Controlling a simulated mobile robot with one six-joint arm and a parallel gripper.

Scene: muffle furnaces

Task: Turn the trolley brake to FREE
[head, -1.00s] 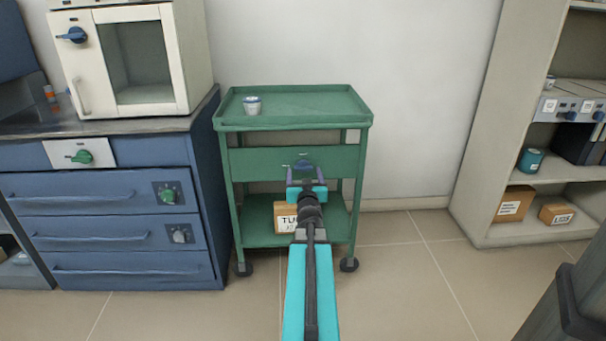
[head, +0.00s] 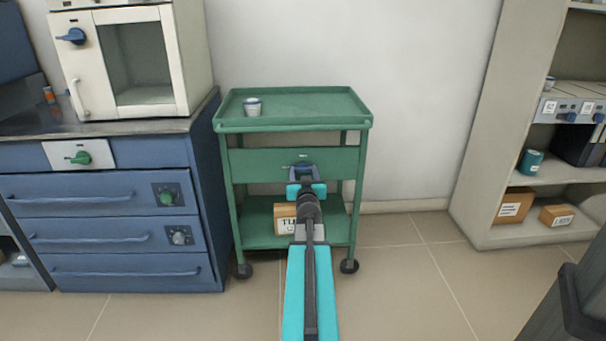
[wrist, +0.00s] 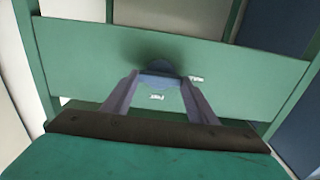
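The green trolley (head: 240,161) stands against the wall, with a blue brake knob (head: 303,165) on its front panel. My gripper (head: 304,174) is at the panel with its fingers around the knob. In the wrist view the two grey fingertips (wrist: 160,80) lie against either side of the blue knob (wrist: 159,67), and the gripper looks shut on it. Two small white labels show on the panel beside the knob; their text is too small to read. The knob's pointing direction is partly hidden by the fingers.
A small cup (head: 252,106) stands on the trolley's top tray, and a labelled box (head: 285,217) sits on its lower shelf. A blue drawer cabinet (head: 110,240) with a furnace (head: 180,60) is close at left. Open floor lies right of the trolley, before the shelving (head: 500,170).

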